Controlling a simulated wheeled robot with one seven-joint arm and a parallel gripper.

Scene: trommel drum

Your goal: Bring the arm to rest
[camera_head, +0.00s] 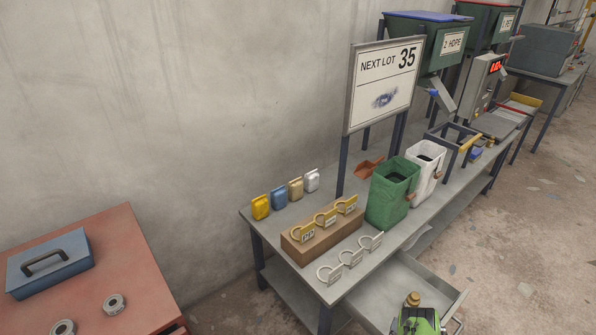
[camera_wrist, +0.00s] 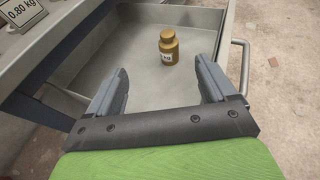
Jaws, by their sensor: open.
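My gripper (camera_wrist: 160,70) is open and empty in the wrist view, its two grey fingers spread apart over an open drawer. In the head view the green part of my arm's end shows at the bottom right, over the drawer (camera_head: 385,290). A small gold-brown bottle (camera_wrist: 168,46) with a pale label stands upright in the drawer, beyond the fingertips and apart from them. The bottle also shows in the head view (camera_head: 412,299), just above the green part.
The grey bench (camera_head: 283,206) holds a green bin (camera_head: 391,190), a white bin (camera_head: 426,165), a brown block (camera_head: 322,237) with yellow ring tags, and several small coloured containers. A red-topped table (camera_head: 130,260) stands left with a blue box (camera_head: 50,263). Open floor lies to the right.

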